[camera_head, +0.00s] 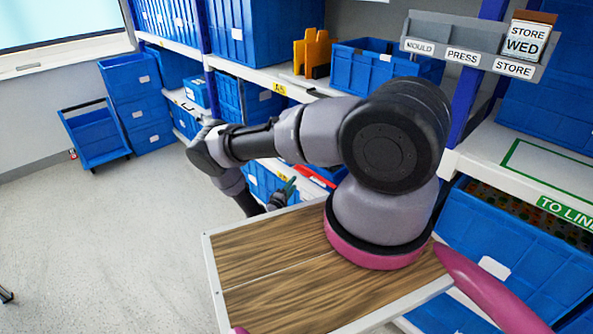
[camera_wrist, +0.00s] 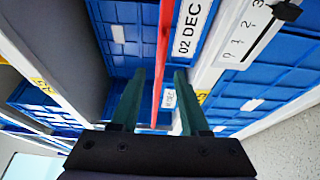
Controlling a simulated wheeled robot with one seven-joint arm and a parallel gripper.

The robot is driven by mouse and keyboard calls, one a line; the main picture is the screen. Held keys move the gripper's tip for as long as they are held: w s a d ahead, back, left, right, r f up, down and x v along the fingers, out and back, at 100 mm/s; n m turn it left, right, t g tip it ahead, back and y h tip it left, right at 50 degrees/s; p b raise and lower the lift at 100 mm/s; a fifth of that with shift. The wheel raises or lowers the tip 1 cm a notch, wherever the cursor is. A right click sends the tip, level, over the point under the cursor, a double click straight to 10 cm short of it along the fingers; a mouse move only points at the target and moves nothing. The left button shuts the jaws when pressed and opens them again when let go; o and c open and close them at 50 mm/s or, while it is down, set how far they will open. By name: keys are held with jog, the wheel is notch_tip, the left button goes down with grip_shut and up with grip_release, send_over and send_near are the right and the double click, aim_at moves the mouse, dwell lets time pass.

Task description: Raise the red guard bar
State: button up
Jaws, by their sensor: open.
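The red guard bar (camera_wrist: 164,45) shows in the wrist view as a long thin strip from the top edge down between my two fingers. My gripper (camera_wrist: 158,75) is open, with one dark green finger on each side of the bar in the picture. I cannot tell whether the bar lies between the fingertips or just beyond them; I see no clear contact. In the head view my gripper (camera_head: 287,190) is at the lower shelf, partly hidden by my arm. A red strip (camera_head: 315,179) shows just right of it and may be the bar.
Blue bins (camera_wrist: 110,40) on shelves surround the gripper. A white scale plate (camera_wrist: 245,32) with numbers and a black slider (camera_wrist: 287,11) is at upper right in the wrist view. A "02 DEC" label (camera_wrist: 192,27) is beside the bar. Open floor (camera_head: 100,240) lies left.

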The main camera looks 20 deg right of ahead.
aim_at(301, 173)
jog(key=x, duration=1)
jog(key=shift+w+d+f, duration=0.2)
jog(key=shift+w, duration=0.1)
grip_shut()
dwell(1.0)
